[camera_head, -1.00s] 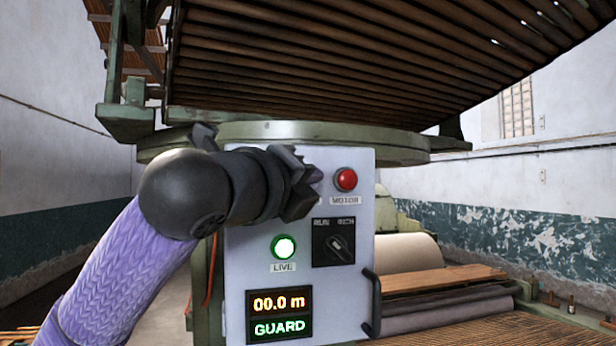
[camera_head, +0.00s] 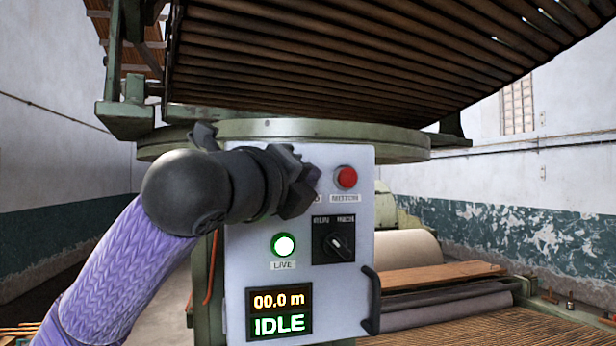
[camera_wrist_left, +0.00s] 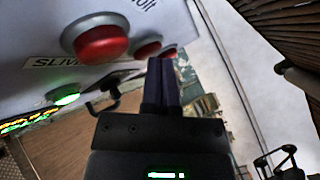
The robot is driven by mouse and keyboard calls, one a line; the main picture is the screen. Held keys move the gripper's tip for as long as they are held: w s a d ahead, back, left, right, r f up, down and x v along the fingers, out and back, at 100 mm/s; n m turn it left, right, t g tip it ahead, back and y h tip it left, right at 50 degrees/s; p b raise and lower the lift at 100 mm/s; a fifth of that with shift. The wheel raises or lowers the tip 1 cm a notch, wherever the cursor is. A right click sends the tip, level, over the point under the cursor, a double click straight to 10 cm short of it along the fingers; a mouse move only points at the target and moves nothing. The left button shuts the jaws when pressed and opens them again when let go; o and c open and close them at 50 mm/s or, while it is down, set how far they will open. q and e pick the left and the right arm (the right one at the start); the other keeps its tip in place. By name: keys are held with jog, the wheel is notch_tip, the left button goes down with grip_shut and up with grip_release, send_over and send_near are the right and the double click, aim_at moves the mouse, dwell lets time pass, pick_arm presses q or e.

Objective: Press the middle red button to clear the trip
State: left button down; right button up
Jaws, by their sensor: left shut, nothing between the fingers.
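The light grey control panel (camera_head: 245,275) faces me in the head view. One red button (camera_head: 346,178), labelled MOTOR, shows at its upper right; the others there are hidden behind my left gripper (camera_head: 305,188). The left wrist view shows three red buttons in a row: a large near one (camera_wrist_left: 101,40) with a label starting "SLIV", the middle one (camera_wrist_left: 147,47), and a far one (camera_wrist_left: 169,53). The fingers of my left gripper (camera_wrist_left: 160,65) are shut and empty, their tips close to the middle button in that view; I cannot tell whether they touch it. My right gripper is out of view.
Below the buttons are a lit green LIVE lamp (camera_head: 284,245), a rotary switch (camera_head: 333,241) and a display (camera_head: 279,312) reading 00.0 m and IDLE. A dark handle (camera_head: 371,300) sticks out at the panel's right edge. Slatted machinery (camera_head: 340,60) overhangs the panel.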

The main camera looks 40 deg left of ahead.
pick_arm(q)
jog(key=shift+w+a, duration=0.1)
jog(key=shift+a, duration=0.05)
dwell(0.5)
jog(key=shift+s+d, duration=0.6)
jog(key=shift+d, duration=0.15)
jog(key=shift+s+d+p, duration=0.8)
jog(key=shift+s+d, duration=0.8)
jog(key=shift+d, duration=0.3)
